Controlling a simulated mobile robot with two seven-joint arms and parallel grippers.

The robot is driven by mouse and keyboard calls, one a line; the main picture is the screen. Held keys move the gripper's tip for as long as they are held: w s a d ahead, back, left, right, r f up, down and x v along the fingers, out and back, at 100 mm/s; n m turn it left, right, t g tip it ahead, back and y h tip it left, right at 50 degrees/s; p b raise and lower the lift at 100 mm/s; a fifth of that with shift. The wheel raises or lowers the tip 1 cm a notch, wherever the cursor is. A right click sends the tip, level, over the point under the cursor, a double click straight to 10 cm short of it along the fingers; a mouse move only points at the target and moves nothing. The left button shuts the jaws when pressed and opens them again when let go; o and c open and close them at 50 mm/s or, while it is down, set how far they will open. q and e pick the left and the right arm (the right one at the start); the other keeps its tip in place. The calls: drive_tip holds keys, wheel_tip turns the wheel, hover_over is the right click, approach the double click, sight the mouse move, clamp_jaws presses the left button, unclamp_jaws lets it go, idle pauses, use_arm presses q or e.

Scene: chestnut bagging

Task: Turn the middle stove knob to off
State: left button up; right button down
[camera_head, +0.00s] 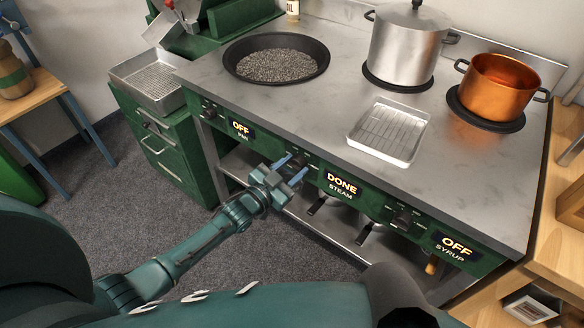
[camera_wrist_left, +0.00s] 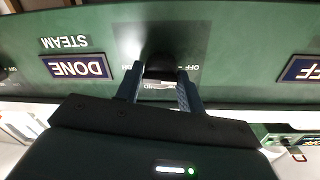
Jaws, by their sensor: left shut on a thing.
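The middle stove knob (camera_wrist_left: 160,66) is dark and sits on the green front panel (camera_wrist_left: 225,45), beside the DONE display labelled STEAM (camera_head: 340,184). My left gripper (camera_head: 292,166) is at this knob, its two blue-grey fingers on either side of it. In the left wrist view, which shows the panel upside down, the fingers (camera_wrist_left: 159,86) are shut on the knob. The gripper hides part of the knob and its markings, so I cannot read its setting. My right gripper is not in view.
The PAN display (camera_head: 240,128) and SYRUP display (camera_head: 455,246) read OFF. The right knob (camera_head: 403,216) is clear. Above are a dark pan (camera_head: 322,51), a steel pot (camera_head: 410,50), a copper pot (camera_head: 497,85) and a wire-rack tray (camera_head: 360,137). A shelf (camera_head: 330,232) lies below the panel.

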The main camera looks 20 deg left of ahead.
use_arm(q)
drive_tip(key=shift+w+a+r+n, duration=0.1)
drive_tip(key=shift+r+n, duration=0.05)
drive_tip(key=shift+n, duration=0.35)
drive_tip(key=o, duration=0.9)
drive_tip(key=shift+s, duration=0.2)
drive_tip(key=v, duration=1.2)
drive_tip(key=shift+s+a, duration=0.2)
drive_tip(key=shift+s, duration=0.2)
